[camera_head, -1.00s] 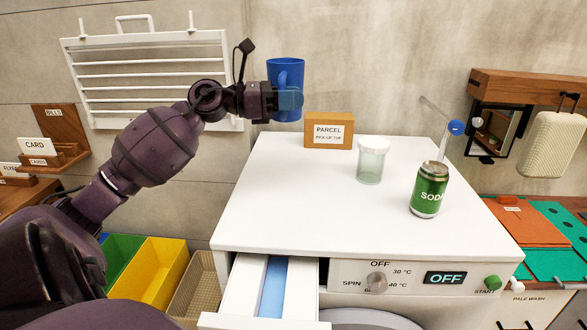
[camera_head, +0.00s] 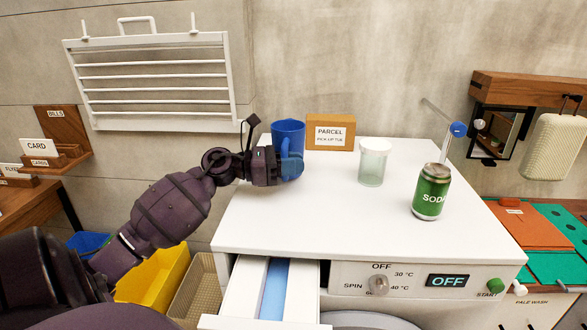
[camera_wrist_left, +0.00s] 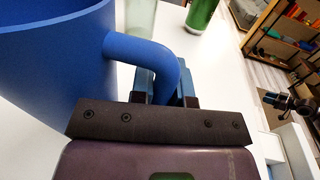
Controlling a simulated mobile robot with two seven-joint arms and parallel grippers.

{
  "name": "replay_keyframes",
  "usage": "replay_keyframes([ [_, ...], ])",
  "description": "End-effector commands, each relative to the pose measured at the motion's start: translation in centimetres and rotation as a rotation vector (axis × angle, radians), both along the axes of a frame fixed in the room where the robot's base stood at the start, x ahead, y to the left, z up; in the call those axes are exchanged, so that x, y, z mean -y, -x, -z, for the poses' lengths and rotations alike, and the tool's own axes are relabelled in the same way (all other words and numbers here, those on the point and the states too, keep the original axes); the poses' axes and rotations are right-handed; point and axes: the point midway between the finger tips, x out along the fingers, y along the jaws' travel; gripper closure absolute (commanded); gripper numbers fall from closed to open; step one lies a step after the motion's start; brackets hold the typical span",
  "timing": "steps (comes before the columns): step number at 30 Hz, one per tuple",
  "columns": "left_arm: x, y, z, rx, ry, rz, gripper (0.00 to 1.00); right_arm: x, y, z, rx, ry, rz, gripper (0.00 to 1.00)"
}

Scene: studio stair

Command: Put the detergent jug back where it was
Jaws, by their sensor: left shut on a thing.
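The detergent jug (camera_head: 287,132) is a blue, open-topped, upright vessel with a side handle. It is at the back left of the white washing machine top (camera_head: 320,215), beside the parcel box. I cannot tell whether its base touches the top. My left gripper (camera_head: 290,168) is shut on the jug's handle. In the left wrist view the jug (camera_wrist_left: 50,60) fills the upper left, and its handle (camera_wrist_left: 150,52) runs down between the fingers (camera_wrist_left: 165,88). My right gripper does not show.
A parcel box (camera_head: 330,133) stands just right of the jug. A lidded clear jar (camera_head: 372,165) and green soda can (camera_head: 431,192) stand further right. The detergent drawer (camera_head: 246,295) is pulled open at the front. The top's front left is clear.

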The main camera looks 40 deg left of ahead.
Motion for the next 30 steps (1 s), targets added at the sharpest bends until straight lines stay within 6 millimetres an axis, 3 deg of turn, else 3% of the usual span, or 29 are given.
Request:
replay_keyframes([
  [4,0.0,0.0,1.0,0.004,0.0,-0.001,1.0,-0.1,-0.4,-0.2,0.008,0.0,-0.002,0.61],
  [16,0.0,0.0,1.4,0.003,-0.001,0.0,1.0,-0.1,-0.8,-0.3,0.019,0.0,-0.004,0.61],
  [17,0.0,0.0,1.5,0.001,-0.001,0.0,0.83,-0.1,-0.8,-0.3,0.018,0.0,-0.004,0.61],
  [21,0.0,0.0,1.4,0.001,0.0,0.0,0.61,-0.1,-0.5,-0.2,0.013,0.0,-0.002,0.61],
  [30,0.0,0.0,1.3,0.001,0.0,0.0,0.59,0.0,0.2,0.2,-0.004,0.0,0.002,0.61],
])
